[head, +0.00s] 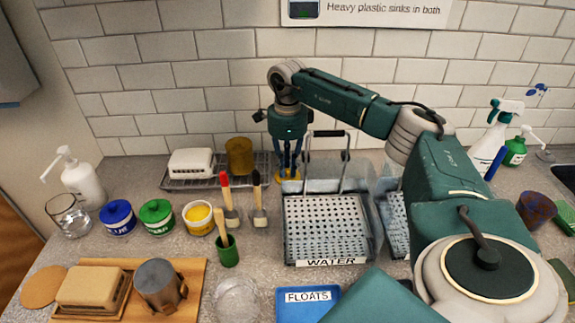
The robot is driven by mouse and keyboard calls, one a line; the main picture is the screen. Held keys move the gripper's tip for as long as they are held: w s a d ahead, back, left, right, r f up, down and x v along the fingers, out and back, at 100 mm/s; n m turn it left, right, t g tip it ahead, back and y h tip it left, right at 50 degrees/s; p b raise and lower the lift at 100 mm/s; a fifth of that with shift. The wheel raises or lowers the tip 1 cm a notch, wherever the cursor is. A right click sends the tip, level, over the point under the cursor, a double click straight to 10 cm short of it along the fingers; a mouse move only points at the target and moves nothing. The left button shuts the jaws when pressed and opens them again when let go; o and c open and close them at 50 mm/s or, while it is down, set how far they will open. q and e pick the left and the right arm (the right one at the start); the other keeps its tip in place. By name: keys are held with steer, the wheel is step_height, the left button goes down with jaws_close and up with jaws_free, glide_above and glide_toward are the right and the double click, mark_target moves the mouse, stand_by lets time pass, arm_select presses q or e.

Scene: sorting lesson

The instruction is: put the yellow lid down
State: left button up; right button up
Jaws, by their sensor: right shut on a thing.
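My right gripper (288,168) points down at the back of the counter, just left of the clear WATER tank's handle. It is shut on the yellow lid (295,178), of which only small yellow parts show around the fingertips. I cannot tell whether the lid touches anything below. The open yellow paint pot (198,230) stands to the left, with yellow paint showing inside. My left gripper is out of view.
A wire rack (205,183) is behind. The blue FLOATS tray (290,312) is in front.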

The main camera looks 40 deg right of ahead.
steer(key=shift+f, duration=0.1)
steer(key=o, duration=0.8)
steer(key=shift+r, duration=0.6)
step_height(320, 180, up, 11)
steer(key=shift+r+b, duration=0.1)
steer(key=shift+b, duration=0.9)
